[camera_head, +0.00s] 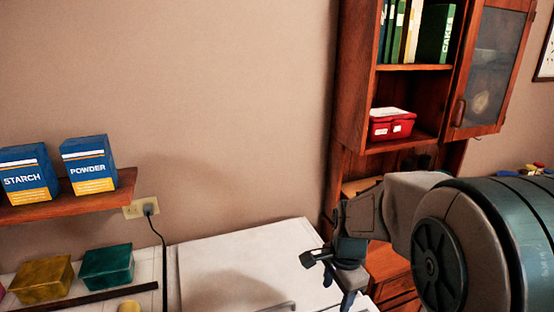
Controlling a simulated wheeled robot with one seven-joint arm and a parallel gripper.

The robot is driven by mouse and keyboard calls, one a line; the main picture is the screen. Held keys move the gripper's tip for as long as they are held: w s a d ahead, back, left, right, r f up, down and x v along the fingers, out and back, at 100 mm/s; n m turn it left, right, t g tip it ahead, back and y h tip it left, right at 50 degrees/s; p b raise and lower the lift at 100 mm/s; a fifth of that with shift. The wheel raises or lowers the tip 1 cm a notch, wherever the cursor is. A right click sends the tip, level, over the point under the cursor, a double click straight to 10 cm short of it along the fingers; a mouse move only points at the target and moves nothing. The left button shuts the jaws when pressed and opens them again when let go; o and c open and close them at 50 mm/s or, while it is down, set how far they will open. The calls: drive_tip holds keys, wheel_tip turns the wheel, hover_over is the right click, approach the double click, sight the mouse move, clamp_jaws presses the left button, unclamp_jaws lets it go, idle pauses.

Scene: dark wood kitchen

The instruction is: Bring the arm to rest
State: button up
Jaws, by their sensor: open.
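My gripper (327,274) is at the lower middle right of the head view, at the end of my arm (395,212), which comes in from the right. Its two dark fingers point down and to the left and stand apart, with nothing between them. It is in front of the right part of a white flat-topped surface (235,262). I cannot tell how far above that surface the fingers are.
A wooden cabinet (343,100) with its glass door (492,75) open stands behind my arm. A red box (391,124) sits inside.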

drive_tip(key=s+r+n+t+b, duration=0.2)
drive_tip(key=s+r+n, duration=0.4)
drive_tip(key=s+n, duration=0.6)
drive_tip(key=shift+s+r+n+t, duration=0.2)
drive_tip(key=shift+s+n+t, duration=0.2)
drive_tip(key=shift+n+t, duration=0.5)
drive_tip(key=shift+d, duration=0.1)
